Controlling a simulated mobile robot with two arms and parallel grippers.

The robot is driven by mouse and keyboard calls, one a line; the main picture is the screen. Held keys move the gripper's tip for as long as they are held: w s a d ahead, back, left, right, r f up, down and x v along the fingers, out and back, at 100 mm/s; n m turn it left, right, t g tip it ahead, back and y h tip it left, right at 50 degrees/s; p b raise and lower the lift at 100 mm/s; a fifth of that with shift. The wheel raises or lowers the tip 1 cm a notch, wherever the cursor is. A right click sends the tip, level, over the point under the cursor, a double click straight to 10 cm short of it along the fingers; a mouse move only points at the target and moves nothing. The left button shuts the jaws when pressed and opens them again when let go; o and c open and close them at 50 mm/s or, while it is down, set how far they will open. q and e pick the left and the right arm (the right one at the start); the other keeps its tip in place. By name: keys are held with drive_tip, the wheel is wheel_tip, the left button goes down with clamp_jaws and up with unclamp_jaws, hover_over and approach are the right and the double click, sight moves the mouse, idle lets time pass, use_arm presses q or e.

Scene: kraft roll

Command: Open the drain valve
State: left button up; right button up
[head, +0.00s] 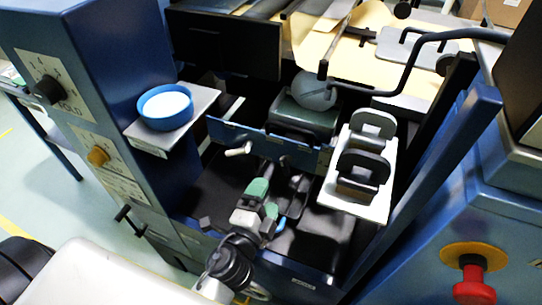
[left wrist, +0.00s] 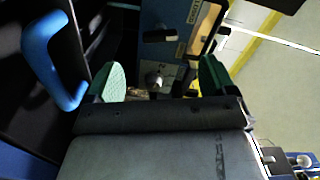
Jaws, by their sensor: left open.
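No part is clearly marked as the drain valve in these views. A black T-shaped handle (head: 130,220) sticks out low on the blue cabinet at the left. A black handle (left wrist: 160,36) on a blue panel with a label shows in the left wrist view; I cannot tell whether it is the same one. My left gripper (head: 263,201) has green fingertips and is over the dark bay right of the cabinet, apart from the T-handle. In the left wrist view the gripper (left wrist: 160,78) is open, with nothing held between its fingers. My right gripper is out of view.
A black knob (head: 48,89) and a yellow knob (head: 98,156) sit on the cabinet. A blue dish (head: 165,107) stands on a side shelf. A red button (head: 474,288) is at lower right.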

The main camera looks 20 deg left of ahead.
sight(283, 169)
use_arm(q)
drive_tip(key=w, duration=0.1)
drive_tip(key=w+p, duration=0.1)
drive_tip(key=w, duration=0.1)
drive_tip(key=w+d, duration=0.1)
drive_tip(key=w, duration=0.1)
drive_tip(key=shift+w+r, duration=0.15)
drive_tip(key=shift+r, duration=0.15)
drive_tip(key=w+p, duration=0.1)
drive_tip(key=w, duration=0.3)
drive_tip(key=shift+f, duration=0.15)
drive_tip(key=shift+w, duration=0.35)
drive_tip(key=shift+w+f, duration=0.1)
drive_tip(key=shift+w, duration=0.2)
drive_tip(key=c, duration=0.9)
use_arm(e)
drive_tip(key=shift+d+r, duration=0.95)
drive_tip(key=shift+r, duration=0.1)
